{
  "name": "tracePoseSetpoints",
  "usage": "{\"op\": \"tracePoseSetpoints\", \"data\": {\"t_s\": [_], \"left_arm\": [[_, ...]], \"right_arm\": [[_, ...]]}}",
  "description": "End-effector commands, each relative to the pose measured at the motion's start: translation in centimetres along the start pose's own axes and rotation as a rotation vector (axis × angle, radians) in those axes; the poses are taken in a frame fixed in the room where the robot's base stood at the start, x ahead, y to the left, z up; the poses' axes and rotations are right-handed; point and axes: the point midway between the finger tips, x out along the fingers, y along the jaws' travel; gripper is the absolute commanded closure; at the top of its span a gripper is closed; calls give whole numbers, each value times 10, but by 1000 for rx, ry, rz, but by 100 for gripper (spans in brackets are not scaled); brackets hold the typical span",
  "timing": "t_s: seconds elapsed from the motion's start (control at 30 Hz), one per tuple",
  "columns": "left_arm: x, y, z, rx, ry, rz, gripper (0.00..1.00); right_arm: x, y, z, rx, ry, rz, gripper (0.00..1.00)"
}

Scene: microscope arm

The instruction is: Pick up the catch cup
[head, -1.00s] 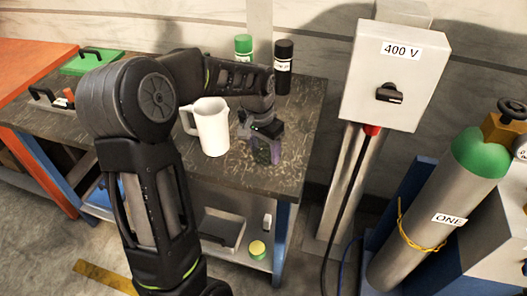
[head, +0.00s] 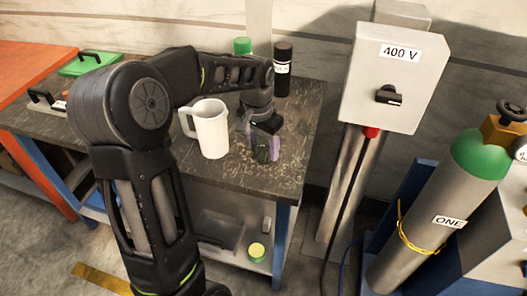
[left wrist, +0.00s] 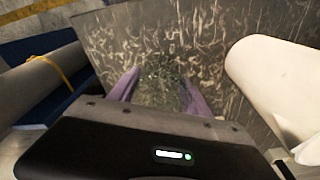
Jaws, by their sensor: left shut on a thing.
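My left gripper (head: 266,147) is over the dark bench top, just right of the white jug. Its purple fingers (left wrist: 159,95) are shut on a small see-through, speckled thing (left wrist: 157,80), which seems to be the catch cup. Its outline is hard to make out against the patterned bench. In the head view the fingers and wrist hide most of it. I cannot tell whether it still touches the bench. My right gripper is in neither view.
The white jug (head: 211,129) stands close left of the gripper and also shows in the left wrist view (left wrist: 275,85). A green-capped bottle (head: 242,46) and a black bottle (head: 283,68) stand behind. A grey 400 V box (head: 391,80) and gas cylinder (head: 440,205) are at right.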

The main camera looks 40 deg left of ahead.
Motion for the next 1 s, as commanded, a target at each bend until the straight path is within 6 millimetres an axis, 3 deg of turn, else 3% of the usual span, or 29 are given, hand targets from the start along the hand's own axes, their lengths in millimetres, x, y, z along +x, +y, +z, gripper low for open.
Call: {"op": "tracePoseSetpoints", "data": {"t_s": [0.2,0.4,1.0], "left_arm": [[-44,0,-7,1,7,-1,83],[-72,0,-10,1,4,0,83],[-76,0,-10,1,2,0,83]], "right_arm": [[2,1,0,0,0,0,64],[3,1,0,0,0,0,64],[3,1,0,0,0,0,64]]}}
